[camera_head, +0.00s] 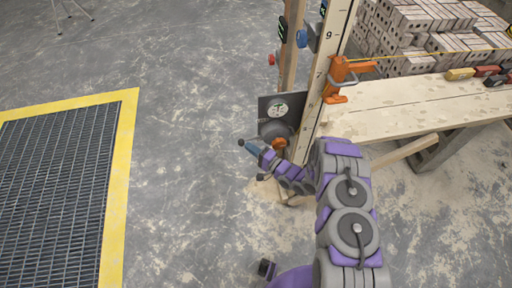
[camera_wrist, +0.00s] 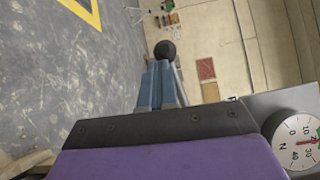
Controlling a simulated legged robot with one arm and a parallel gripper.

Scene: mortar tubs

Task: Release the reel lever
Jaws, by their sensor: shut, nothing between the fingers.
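My gripper (camera_head: 246,145) is at the end of my purple and grey arm, with blue fingers pointing left, beside the post. In the wrist view its fingers (camera_wrist: 163,70) are together with nothing between them. A dark ball knob (camera_head: 241,142), likely the lever's end, is at the fingertips; it also shows just beyond them in the wrist view (camera_wrist: 165,49). I cannot tell whether they touch. My arm hides some of this area.
The marked wooden post (camera_head: 322,75) has an orange clamp (camera_head: 346,72) holding a yellow line. A plank bench (camera_head: 420,105) stands right, with stacked blocks (camera_head: 430,35) behind. A yellow-edged floor grate (camera_head: 60,190) lies left. Open concrete floor lies between grate and post.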

